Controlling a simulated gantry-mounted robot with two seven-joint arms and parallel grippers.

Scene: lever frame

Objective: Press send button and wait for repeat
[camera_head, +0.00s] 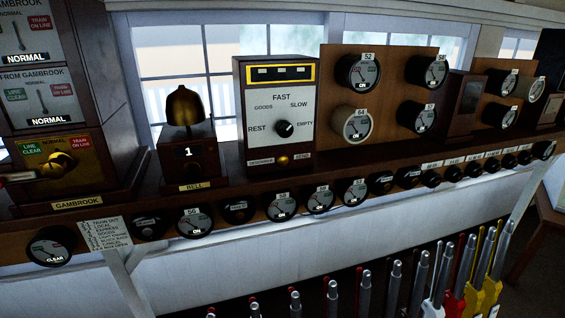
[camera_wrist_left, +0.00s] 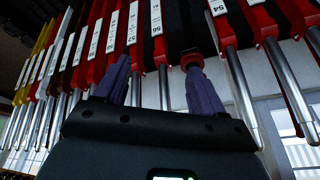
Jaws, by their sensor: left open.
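A dark wooden train describer box (camera_head: 281,95) stands on the shelf in the head view. Its white dial carries a black knob (camera_head: 284,129) with the labels FAST, SLOW, GOODS, REST and EMPTY. Below the dial, a small round brass button (camera_head: 282,160) sits between two small labels; the right one seems to read SEND. My left gripper (camera_wrist_left: 158,62) shows in the left wrist view with its two purple fingers apart. Lever frame handles lie beyond them, and I see nothing held. I cannot make out either gripper in the head view, and nothing touches the button there.
A brass bell (camera_head: 185,105) on a wooden box stands left of the describer. The Gambrook block instrument (camera_head: 62,170) is at the far left. Round gauges line the shelf front and the boards at right. Upright levers (camera_head: 333,298) fill the lower right.

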